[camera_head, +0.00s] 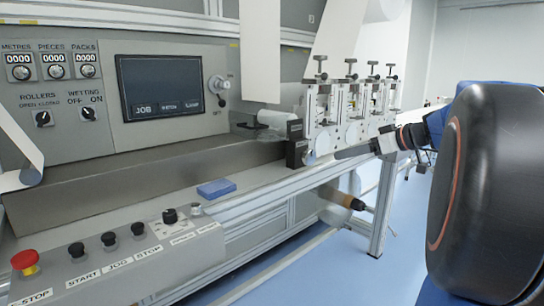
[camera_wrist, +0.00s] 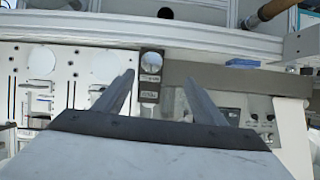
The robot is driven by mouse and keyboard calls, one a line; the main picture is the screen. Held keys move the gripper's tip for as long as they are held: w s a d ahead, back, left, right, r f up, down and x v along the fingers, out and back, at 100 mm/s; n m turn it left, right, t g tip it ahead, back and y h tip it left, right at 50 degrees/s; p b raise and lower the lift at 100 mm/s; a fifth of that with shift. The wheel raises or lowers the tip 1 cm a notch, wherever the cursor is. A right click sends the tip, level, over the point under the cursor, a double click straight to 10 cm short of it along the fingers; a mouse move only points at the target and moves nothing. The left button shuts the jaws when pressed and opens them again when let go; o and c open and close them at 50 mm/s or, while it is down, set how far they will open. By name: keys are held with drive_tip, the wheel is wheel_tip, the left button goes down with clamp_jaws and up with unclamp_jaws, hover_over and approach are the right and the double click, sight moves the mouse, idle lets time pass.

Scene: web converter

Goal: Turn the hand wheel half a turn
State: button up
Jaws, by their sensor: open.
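What looks like the hand wheel (camera_head: 218,87) is a small pale round wheel with a dark-tipped handle, on the grey panel right of the screen. I cannot make it out in the wrist view. My gripper (camera_head: 338,155) is well to the right of this wheel and lower, near the front of the roller stations. In the wrist view my gripper (camera_wrist: 158,77) has its two fingers spread apart with nothing between them. A dark labelled block (camera_wrist: 150,76) shows beyond the gap, with a pale disc (camera_wrist: 107,66) beside it.
The screen (camera_head: 161,87) and counters (camera_head: 53,64) fill the panel on the left. A button console (camera_head: 140,258) juts out at front left. A blue box (camera_head: 216,188) lies on the ledge. Roller stations (camera_head: 340,108) stand right of the panel. The blue floor in front is clear.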

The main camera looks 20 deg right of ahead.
drive_tip(key=d+r, duration=0.1)
drive_tip(key=d, duration=0.1)
approach(312, 155)
drive_tip(key=shift+t, duration=0.4)
drive_tip(key=x, duration=0.9)
drive_tip(key=shift+s+a+f, duration=0.15)
drive_tip(key=shift+s+f, duration=0.05)
drive_tip(key=shift+f, duration=0.1)
drive_tip(key=c, duration=1)
